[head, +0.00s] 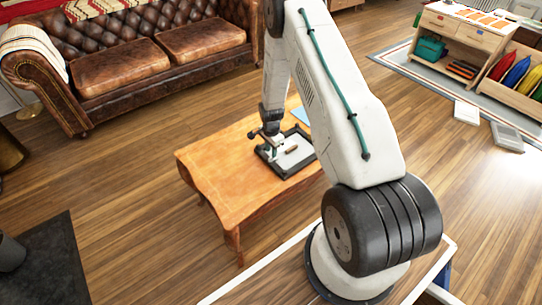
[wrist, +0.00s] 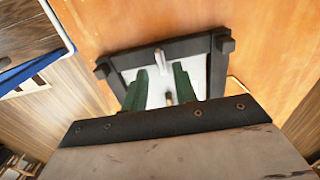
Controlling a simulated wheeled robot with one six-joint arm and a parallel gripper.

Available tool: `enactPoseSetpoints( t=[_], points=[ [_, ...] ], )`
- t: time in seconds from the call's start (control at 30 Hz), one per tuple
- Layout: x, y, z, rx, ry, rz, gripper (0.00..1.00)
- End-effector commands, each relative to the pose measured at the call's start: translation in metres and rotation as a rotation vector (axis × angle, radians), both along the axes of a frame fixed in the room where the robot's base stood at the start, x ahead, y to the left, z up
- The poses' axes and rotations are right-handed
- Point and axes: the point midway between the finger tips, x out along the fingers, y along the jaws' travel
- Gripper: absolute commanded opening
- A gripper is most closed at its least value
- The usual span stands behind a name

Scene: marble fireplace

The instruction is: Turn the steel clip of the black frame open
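The black frame (head: 288,172) lies on the wooden table with its pale back up; it also fills the middle of the wrist view (wrist: 190,47). A pale grey upright piece, which looks like the steel clip (wrist: 160,57), stands at the frame's far bar in the wrist view. A small brown piece (head: 291,150) lies on the pale back; its end seems to show between my fingers in the wrist view. My gripper (wrist: 159,70) points down over the frame, its two green fingers apart, with nothing seen held between them. In the head view my gripper (head: 271,150) is over the frame's left part.
The wooden table (head: 215,172) is bare on its left side. A light blue flat thing (head: 301,115) lies behind the frame, partly hidden by my arm. A brown leather sofa (head: 125,70) stands behind to the left. Shelves (head: 460,45) stand at the back right.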

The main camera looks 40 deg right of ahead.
Motion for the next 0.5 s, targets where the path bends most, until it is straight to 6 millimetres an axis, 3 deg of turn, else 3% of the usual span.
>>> enactPoseSetpoints(
  t=[0.2,0.5],
  points=[
    [0.000,0.000,-0.030,0.000,0.001,0.001,0.28],
    [0.000,0.000,-0.038,0.000,0.000,0.002,0.28]
  ],
)
